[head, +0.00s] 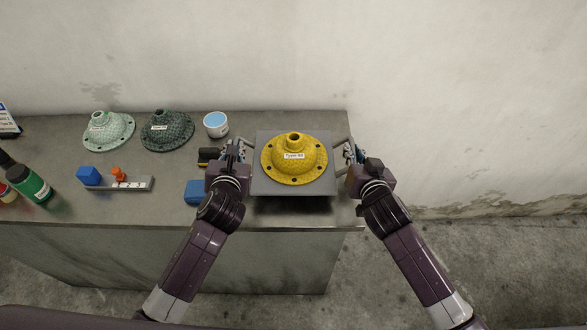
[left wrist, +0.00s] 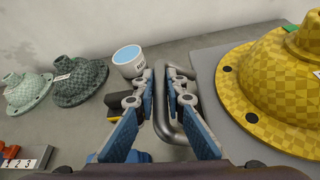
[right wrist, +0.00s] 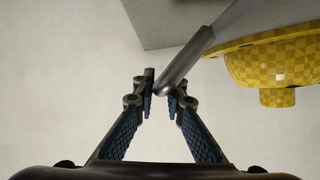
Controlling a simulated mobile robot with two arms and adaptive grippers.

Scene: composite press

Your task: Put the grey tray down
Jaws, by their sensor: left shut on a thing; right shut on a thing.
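The grey tray (head: 262,186) is a flat square plate with a bar handle on its left and right sides. A yellow flanged dome (head: 294,158) with a label sits on it, also seen in the left wrist view (left wrist: 262,85). My left gripper (head: 238,150) is shut on the left handle (left wrist: 172,118). My right gripper (head: 350,155) is shut on the right handle (right wrist: 182,65). The tray looks level over the right end of the workbench (head: 110,212). I cannot tell whether its underside touches the bench.
A pale green dome (head: 108,132) and a dark green dome (head: 167,132) stand at the back left. A white cup (head: 216,124), a blue block (head: 194,192) and a dark yellow-marked item (head: 207,156) are close to my left gripper. The bench's right edge lies just past the tray.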

